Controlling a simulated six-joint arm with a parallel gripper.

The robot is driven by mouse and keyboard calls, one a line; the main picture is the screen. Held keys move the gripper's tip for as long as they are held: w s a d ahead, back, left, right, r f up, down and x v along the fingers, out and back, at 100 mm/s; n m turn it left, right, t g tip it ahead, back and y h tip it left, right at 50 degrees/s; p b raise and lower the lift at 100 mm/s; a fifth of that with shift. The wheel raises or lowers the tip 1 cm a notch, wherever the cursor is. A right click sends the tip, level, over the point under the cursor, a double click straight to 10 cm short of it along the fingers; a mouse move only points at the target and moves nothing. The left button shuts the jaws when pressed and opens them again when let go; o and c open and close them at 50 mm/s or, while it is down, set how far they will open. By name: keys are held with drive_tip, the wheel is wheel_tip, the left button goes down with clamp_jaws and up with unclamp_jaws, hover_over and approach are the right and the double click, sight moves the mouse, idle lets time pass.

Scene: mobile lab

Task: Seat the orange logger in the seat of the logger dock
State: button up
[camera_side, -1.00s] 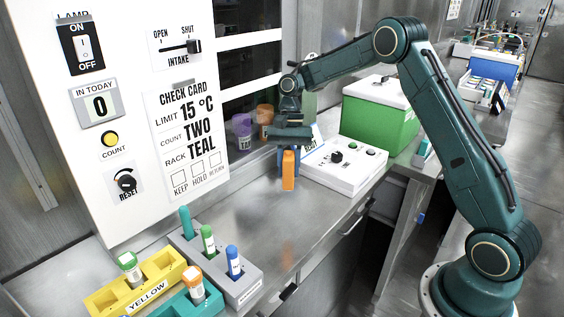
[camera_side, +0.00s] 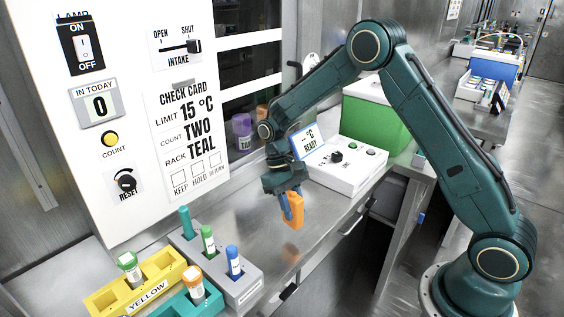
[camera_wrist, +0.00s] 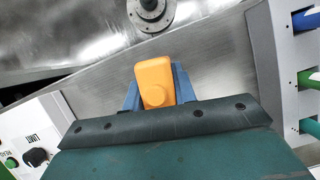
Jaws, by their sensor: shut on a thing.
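The orange logger (camera_side: 296,213) is a small rounded block. It also shows in the wrist view (camera_wrist: 155,80), between two blue fingers. My gripper (camera_side: 287,207) is shut on it and holds it tilted, above the bare metal bench. A white console (camera_side: 348,172) with a dark knob, a green button and a tilted screen reading "°C READY" (camera_side: 308,141) stands behind and right of the logger, apart from it. I cannot tell whether this console is the logger dock, and I cannot make out a seat. The console's corner shows at lower left in the wrist view (camera_wrist: 42,128).
A grey rack (camera_side: 242,285) with several tubes, a yellow rack (camera_side: 105,300) and a teal rack (camera_side: 178,306) stand at front left. A green box (camera_side: 377,122) is behind the console. A white panel (camera_side: 140,200) borders the bench. The bench (camera_side: 250,222) between racks and console is clear.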

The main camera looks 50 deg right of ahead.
drive_tip(key=shift+s+a+f+n+h, duration=0.25)
drive_tip(key=shift+s+f+n, duration=0.2)
drive_tip(key=shift+s+n, duration=0.35)
drive_tip(key=shift+w, duration=0.25)
drive_tip(key=shift+w+r+m+y, duration=0.45)
drive_tip(key=shift+w+r+m, duration=0.5)
drive_tip(key=shift+m, duration=0.35)
drive_tip(key=shift+w+a+r+m+t+y, duration=0.1)
drive_tip(key=shift+w+r+m+t+y, duration=0.25)
drive_tip(key=shift+w+r+m, duration=0.55)
drive_tip(key=w+d+r+m+t+y, duration=0.1)
drive_tip(key=w+r+m+t, duration=0.1)
drive_tip(key=r+m, duration=0.4)
drive_tip(key=w+d+r+m+t+y, duration=0.1)
drive_tip(key=w+r+m+t, duration=0.1)
drive_tip(key=r+m, duration=0.4)
drive_tip(key=shift+w+d+r+m+y, duration=0.15)
drive_tip(key=shift+w+r+m+y, duration=0.25)
drive_tip(key=shift+w+m, duration=0.25)
wheel_tip(320, 180, down, 16)
